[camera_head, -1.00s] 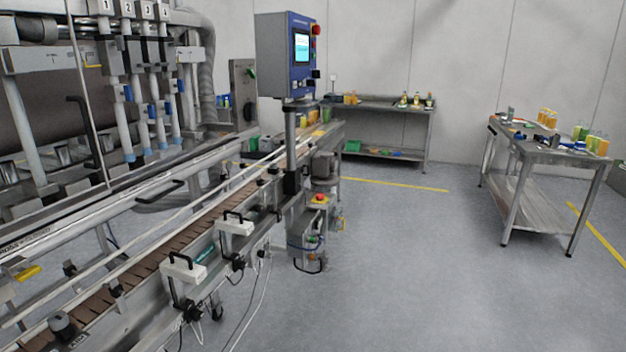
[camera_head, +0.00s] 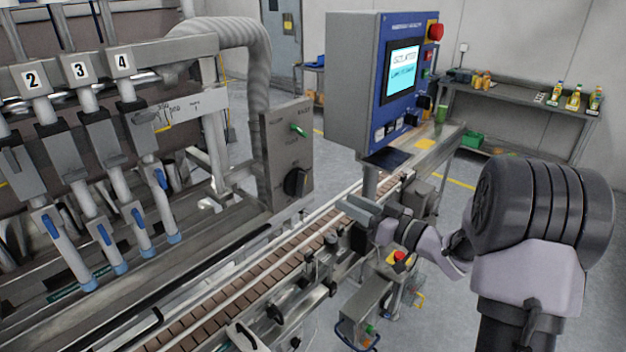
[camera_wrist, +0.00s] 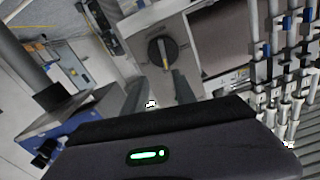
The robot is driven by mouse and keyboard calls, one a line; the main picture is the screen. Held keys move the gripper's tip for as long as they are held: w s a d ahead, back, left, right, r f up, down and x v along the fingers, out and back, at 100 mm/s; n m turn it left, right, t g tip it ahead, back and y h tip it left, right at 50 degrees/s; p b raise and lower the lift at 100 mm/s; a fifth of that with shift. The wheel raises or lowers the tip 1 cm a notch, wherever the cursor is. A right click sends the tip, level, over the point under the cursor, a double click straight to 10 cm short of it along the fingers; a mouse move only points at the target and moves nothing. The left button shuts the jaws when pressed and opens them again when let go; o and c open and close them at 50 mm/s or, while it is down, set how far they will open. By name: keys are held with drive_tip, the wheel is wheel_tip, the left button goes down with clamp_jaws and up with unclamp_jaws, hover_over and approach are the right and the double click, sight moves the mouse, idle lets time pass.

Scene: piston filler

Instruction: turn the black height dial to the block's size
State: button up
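The black height dial (camera_head: 297,182) is a round knob on the front of a grey metal panel (camera_head: 285,155), below a small green-handled switch. In the wrist view the dial (camera_wrist: 160,52) has a pale yellowish bar across it, running nearly up and down in the picture. My gripper (camera_head: 347,206) is over the conveyor, to the right of and a little below the dial in the head view. In the wrist view the two fingers of my gripper (camera_wrist: 155,86) are apart, with the dial beyond their tips and nothing between them. I cannot make out the block or any scale markings.
A blue control box (camera_head: 395,80) with a lit screen and red button stands right of the panel, near my arm. The conveyor (camera_head: 290,250) runs below. Filling nozzles (camera_head: 120,235) stand at left. A bench (camera_head: 530,105) is at the back right.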

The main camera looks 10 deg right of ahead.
sight(305, 183)
drive_tip(key=x, duration=0.8)
drive_tip(key=a+x, duration=0.1)
drive_tip(key=x, duration=0.3)
drive_tip(key=shift+a+r+b, duration=0.15)
drive_tip(key=shift+r+b, duration=0.05)
drive_tip(key=shift+b, duration=0.15)
clamp_jaws()
